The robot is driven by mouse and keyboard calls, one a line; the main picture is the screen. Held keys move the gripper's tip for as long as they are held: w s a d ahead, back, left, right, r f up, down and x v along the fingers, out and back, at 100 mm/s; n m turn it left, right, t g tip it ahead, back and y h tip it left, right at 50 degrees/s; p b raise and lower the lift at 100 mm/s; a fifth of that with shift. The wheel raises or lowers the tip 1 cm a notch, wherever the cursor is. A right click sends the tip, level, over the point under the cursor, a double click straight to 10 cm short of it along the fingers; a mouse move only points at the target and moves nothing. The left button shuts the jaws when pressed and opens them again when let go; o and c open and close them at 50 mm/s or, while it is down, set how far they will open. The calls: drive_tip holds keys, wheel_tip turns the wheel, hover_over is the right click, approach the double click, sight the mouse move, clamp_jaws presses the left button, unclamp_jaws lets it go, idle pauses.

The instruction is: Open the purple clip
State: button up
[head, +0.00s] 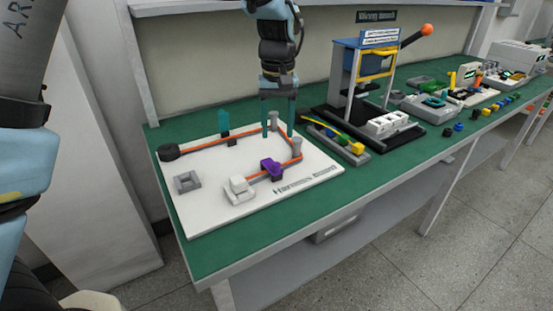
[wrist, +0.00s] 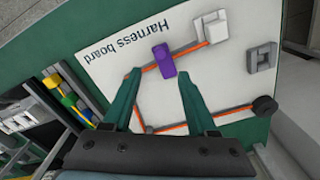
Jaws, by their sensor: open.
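The purple clip (head: 271,168) sits on the white harness board (head: 215,215), near its front edge, across the orange cable (head: 291,160). I cannot tell whether its lid is closed. In the wrist view the purple clip (wrist: 163,60) lies just beyond and between my fingertips. My gripper (head: 278,134) has green fingers, points down and is open and empty. It hangs above the board, behind the clip in the head view and apart from it. The wrist view shows my gripper (wrist: 158,75) with its fingers spread wide.
A teal clip (head: 224,122) stands upright at the board's back. Grey posts (head: 296,147), a white connector (head: 239,189), a grey holder (head: 187,182) and a black round part (head: 169,152) are also on the board. A tray of coloured parts (head: 340,140) and a press (head: 362,75) stand right.

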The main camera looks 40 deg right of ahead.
sight(276, 164)
wheel_tip(276, 164, down, 10)
drive_tip(key=shift+a+r+p, duration=0.1)
drive_tip(key=shift+p, duration=0.85)
drive_tip(key=shift+c, duration=0.3)
clamp_jaws()
drive_tip(key=shift+w, duration=0.1)
idle(0.4)
